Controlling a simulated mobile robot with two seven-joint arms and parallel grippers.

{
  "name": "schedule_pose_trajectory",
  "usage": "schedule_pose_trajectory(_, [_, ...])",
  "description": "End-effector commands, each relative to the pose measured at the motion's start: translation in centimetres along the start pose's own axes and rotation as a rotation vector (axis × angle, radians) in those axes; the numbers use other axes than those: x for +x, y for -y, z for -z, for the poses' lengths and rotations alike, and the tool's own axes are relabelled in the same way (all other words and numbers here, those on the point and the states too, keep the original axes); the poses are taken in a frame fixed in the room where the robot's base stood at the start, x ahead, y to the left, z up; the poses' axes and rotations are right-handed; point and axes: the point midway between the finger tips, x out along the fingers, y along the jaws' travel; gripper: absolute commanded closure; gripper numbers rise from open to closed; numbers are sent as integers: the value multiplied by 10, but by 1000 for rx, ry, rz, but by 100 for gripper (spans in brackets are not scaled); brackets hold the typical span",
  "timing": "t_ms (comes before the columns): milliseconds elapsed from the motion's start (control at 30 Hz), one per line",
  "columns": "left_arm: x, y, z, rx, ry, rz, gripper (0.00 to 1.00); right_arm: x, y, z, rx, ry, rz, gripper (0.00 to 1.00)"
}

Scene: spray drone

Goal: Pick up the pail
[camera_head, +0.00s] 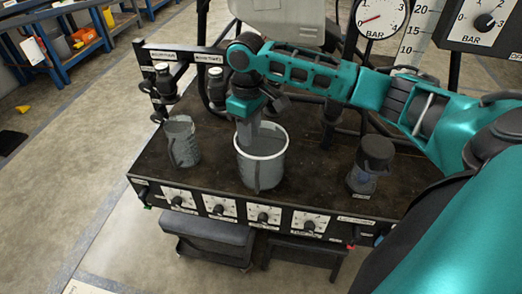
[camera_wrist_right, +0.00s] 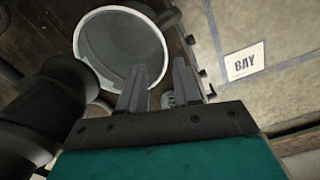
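The pail (camera_head: 273,172) is a light grey open bucket standing upright on the dark bench top, near its front edge. In the right wrist view I look down into the pail (camera_wrist_right: 112,45). My right gripper (camera_head: 248,138) points down at the pail's left rim in the head view. In the wrist view its two fingers (camera_wrist_right: 158,78) are apart, one over the pail's mouth and one outside it, with the rim seen between them. Whether they touch the wall I cannot tell. My left gripper is not in view.
A grey measuring jug (camera_head: 182,142) stands left of the pail, and a dark-capped container (camera_head: 371,165) stands to the right. Valves on a black frame (camera_head: 162,85) rise at the bench's left. Gauges (camera_head: 380,18) stand behind. A dial panel (camera_head: 262,214) runs along the front.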

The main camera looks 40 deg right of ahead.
Motion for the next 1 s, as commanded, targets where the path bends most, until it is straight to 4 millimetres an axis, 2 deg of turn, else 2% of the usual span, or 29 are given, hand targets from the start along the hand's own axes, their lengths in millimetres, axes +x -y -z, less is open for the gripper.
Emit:
schedule_pose_trajectory(33, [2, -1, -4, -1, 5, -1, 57, 13, 0, 0, 0, 3, 1, 67])
schedule_pose_trajectory(100, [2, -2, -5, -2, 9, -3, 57, 24, 0, 0, 0, 0, 0, 67])
schedule_pose_trajectory(367, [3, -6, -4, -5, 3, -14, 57, 46, 1, 0, -1, -2, 0, 67])
schedule_pose_trajectory(633, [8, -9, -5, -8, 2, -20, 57, 85, 0, 0, -1, -2, -1, 67])
schedule_pose_trajectory(767, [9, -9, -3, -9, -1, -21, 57, 92, 0, 1, -2, -4, -2, 67])
schedule_pose_trajectory(967, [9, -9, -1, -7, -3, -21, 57, 92, 0, 1, -2, -4, -2, 67])
schedule_pose_trajectory(1000, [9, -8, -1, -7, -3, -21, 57, 92, 0, 1, -2, -4, -2, 70])
